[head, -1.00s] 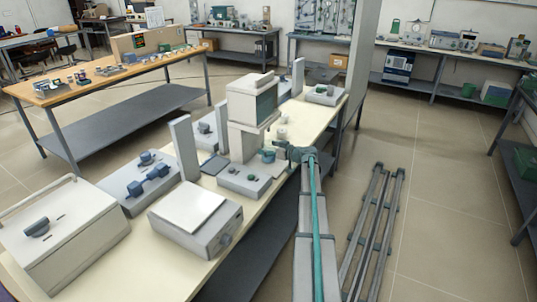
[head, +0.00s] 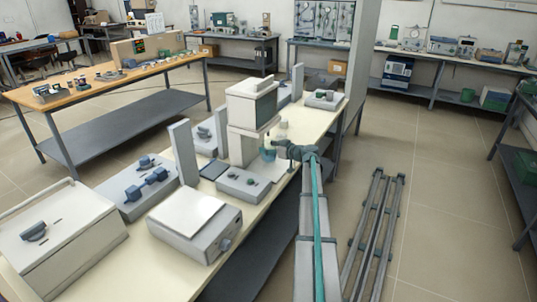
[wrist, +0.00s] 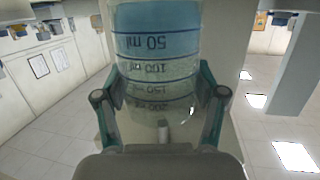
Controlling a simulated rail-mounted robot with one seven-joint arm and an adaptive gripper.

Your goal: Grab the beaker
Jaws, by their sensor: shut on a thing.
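The beaker (wrist: 158,45) is clear glass with blue graduation marks that appear upside down in the wrist view, with a blue band at its 50 ml end. My gripper (wrist: 160,88) is shut on it, with one teal-edged finger on each side of the glass. In the head view the beaker (head: 268,154) is small and bluish, in front of the furnace's pedestal, at the tip of my gripper (head: 278,149). It appears slightly above the bench, but the gap under it is hard to judge.
A muffle furnace (head: 250,103) on a pedestal stands right behind the beaker. A grey control box (head: 243,184) with knobs sits in front of it. A flat-topped device (head: 190,222) and a larger box (head: 55,235) stand nearer. The pale bench (head: 312,122) has some free surface to the right.

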